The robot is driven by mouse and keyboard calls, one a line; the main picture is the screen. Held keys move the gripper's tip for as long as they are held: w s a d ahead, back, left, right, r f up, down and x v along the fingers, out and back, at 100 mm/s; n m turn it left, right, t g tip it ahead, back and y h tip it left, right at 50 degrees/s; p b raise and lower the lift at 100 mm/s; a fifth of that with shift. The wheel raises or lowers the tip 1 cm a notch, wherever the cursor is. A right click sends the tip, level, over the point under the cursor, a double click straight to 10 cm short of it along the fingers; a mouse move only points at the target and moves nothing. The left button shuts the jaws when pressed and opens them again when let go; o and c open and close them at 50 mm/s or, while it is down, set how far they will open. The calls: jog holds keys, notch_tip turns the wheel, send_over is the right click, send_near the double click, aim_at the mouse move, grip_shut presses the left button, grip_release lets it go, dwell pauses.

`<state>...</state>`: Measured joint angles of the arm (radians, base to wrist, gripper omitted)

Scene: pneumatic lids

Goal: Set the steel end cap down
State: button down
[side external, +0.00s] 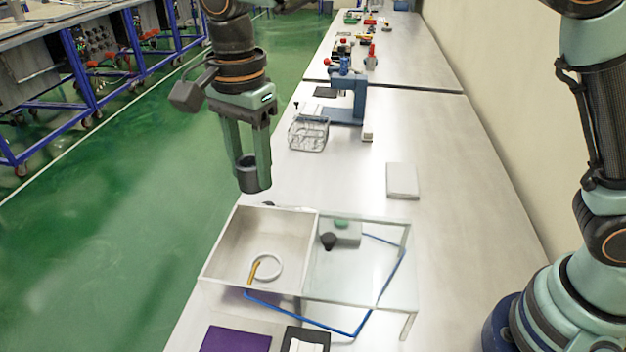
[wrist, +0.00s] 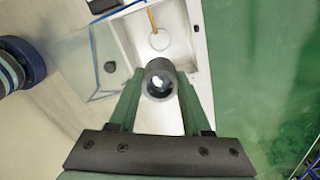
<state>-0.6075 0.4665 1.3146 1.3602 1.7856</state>
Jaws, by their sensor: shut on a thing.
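My gripper (side external: 252,165) is shut on the steel end cap (side external: 252,178), a dark grey hollow cylinder. The cap is held upright in the air, above and behind the far wall of the open white box in the side view. In the wrist view, my gripper (wrist: 159,96) has a finger on each side of the cap (wrist: 159,82), and its round opening shows a bright spot inside. The open white box (side external: 222,235) holds a white ring (side external: 268,268) with a yellow strip beside it.
A clear-walled case (side external: 405,262) adjoins the box; a grey block (side external: 345,235) and a dark knob (side external: 328,241) show there. A wire basket (side external: 309,134) and blue stand (side external: 349,100) are farther back. A pale slab (side external: 402,180) lies on the bench, with clear bench around it.

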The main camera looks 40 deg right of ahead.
aim_at(266, 268)
notch_tip(266, 268, down, 19)
jog(key=shift+f, duration=0.1)
dwell(0.4)
jog(key=shift+f, duration=0.1)
jog(key=shift+c, duration=1.8)
grip_release()
jog(key=shift+f, duration=0.1)
